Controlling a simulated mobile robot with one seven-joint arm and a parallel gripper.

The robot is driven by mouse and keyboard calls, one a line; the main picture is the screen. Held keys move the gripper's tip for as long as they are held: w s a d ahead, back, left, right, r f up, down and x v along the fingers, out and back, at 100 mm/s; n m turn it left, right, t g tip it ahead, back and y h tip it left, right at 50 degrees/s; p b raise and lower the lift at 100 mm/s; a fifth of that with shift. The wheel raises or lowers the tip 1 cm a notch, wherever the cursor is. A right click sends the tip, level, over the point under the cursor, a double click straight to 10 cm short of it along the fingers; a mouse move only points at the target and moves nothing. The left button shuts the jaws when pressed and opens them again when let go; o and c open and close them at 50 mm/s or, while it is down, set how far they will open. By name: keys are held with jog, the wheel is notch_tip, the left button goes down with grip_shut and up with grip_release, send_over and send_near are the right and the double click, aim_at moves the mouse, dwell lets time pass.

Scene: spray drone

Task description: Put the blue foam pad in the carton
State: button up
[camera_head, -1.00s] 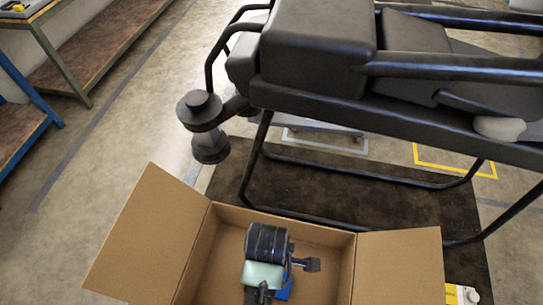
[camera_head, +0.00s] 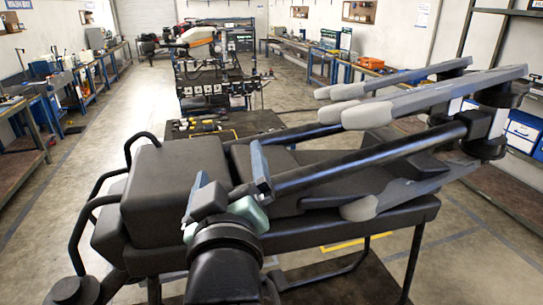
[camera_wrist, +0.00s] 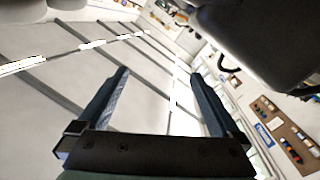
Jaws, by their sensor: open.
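My gripper (camera_head: 229,160) is raised in front of the dark drone in the head view, with its two blue-grey fingers spread apart. In the wrist view my gripper (camera_wrist: 160,78) also shows open, and nothing is between its fingers. Neither the blue foam pad nor the carton can be made out in the current views.
The large dark spray drone (camera_head: 170,185) with folded arms fills the middle of the head view; its dark body (camera_wrist: 255,35) also shows at the wrist view's upper right. Workbenches line both walls. A cart with tools (camera_head: 215,85) stands behind. Open floor lies at left.

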jog(key=s+d+r+m+t, duration=0.2)
jog(key=s+r+t, duration=0.1)
jog(key=r, duration=0.5)
jog(key=s+d+r+m+t+h, duration=0.1)
jog(key=s+d+r+m+t, duration=0.1)
jog(key=s+r, duration=0.3)
jog(key=s+d+r+m+t, duration=0.1)
jog(key=s+r+m+t, duration=0.2)
jog(key=r, duration=0.8)
jog(key=shift+s+d+r+t+h, duration=0.15)
jog(key=shift+s+d+t+h, duration=0.25)
jog(key=shift+s+t, duration=0.45)
jog(key=shift+s, duration=0.1)
